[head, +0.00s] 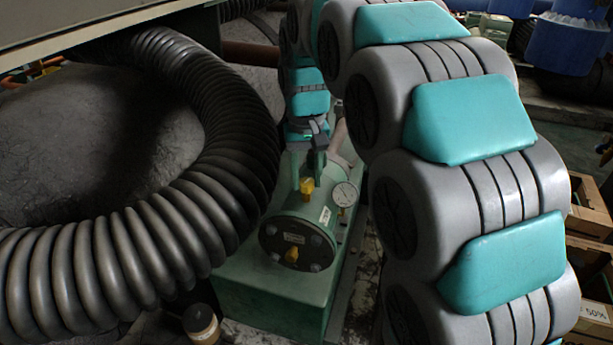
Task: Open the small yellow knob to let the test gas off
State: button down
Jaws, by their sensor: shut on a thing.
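A green cylindrical tank (322,215) lies on a green base, with its round bolted end plate (297,238) facing me. A small yellow knob (307,186) stands on top of the tank near this end. A second yellow fitting (292,254) sits on the end plate. A round white gauge (345,194) stands to the right of the top knob. My gripper (307,177) points down over the tank and is shut on the top yellow knob. Its fingers look dark and small, and they hide the knob's upper part.
A thick ribbed black hose (215,190) loops close on the left. A small brown container (201,322) stands at the front left of the base (265,298). Wooden boxes (588,222) are at the right. Blue bins (566,42) are at the upper right.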

aim_at(307, 182)
jog(key=shift+n, duration=0.4)
jog(key=shift+c, duration=2.2)
grip_release()
jog(key=shift+r, duration=0.15)
notch_tip(307, 182, up, 8)
jog(key=shift+f, duration=0.2)
jog(key=s+d+f, duration=0.3)
jog(key=s+f, duration=0.2)
jog(key=s, duration=0.5)
jog(key=s+d+f+m+g, duration=0.1)
jog(key=s+d+f, duration=0.2)
jog(key=s, duration=0.8)
jog(key=s+d+f, duration=0.4)
jog(key=s+f, duration=0.2)
jog(key=s, duration=0.5)
jog(key=shift+f+m+g, duration=0.35)
jog(key=shift+m+g, duration=0.05)
